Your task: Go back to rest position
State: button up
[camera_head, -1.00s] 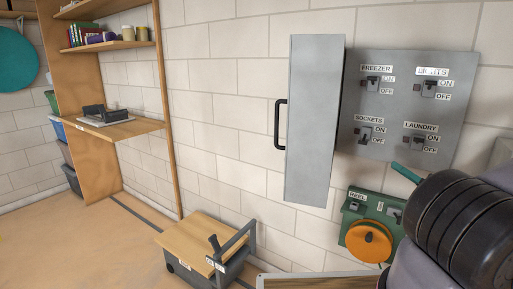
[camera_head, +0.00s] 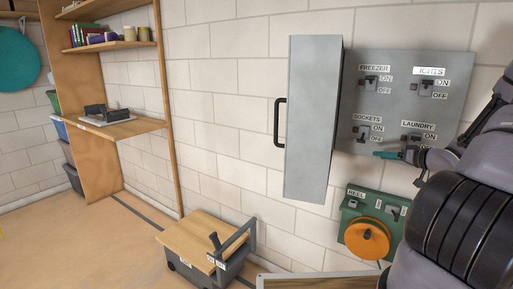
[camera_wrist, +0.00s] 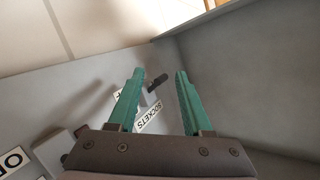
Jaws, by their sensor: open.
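My gripper (camera_head: 388,155) is at the lower part of the grey switch panel (camera_head: 398,112), just below the SOCKETS switch (camera_head: 362,133) and left of the LAUNDRY switch (camera_head: 413,138). In the wrist view the two teal fingers of my gripper (camera_wrist: 161,75) are apart, with nothing held between them. The SOCKETS switch also shows there beyond the fingertips (camera_wrist: 151,90), close to them; contact cannot be told. The FREEZER switch (camera_head: 371,83) and LIGHTS switch (camera_head: 427,87) are above. My arm covers the panel's lower right edge.
The panel's grey door (camera_head: 311,120) stands swung open at the left, jutting from the wall. A green reel unit (camera_head: 355,207) with an orange reel (camera_head: 367,240) is below. A lidded box (camera_head: 200,240) stands on the floor. Wooden shelves (camera_head: 112,130) are at the left.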

jog(key=s+a+r+m+g+h, duration=0.1)
jog(key=s+a+r+h, duration=0.15)
jog(key=r, duration=0.45)
jog(key=s+a+r+m+g+h, duration=0.1)
jog(key=s+r+h, duration=0.1)
jog(key=r+h, duration=0.3)
jog(key=s+a+r+m+g+h, duration=0.1)
jog(key=s+a+r+g+h, duration=0.15)
jog(key=r, duration=0.55)
jog(key=s+a+r+m+y, duration=0.1)
jog(key=s+a+r+y, duration=0.1)
jog(key=s+a, duration=0.6)
jog(key=s+a+r+m+g+y, duration=0.1)
jog(key=s+a+r, duration=0.3)
jog(key=s+a, duration=0.4)
jog(key=s+y, duration=0.1)
jog(key=s, duration=0.5)
jog(key=shift+s+y, duration=0.2)
jog(key=shift+y, duration=0.2)
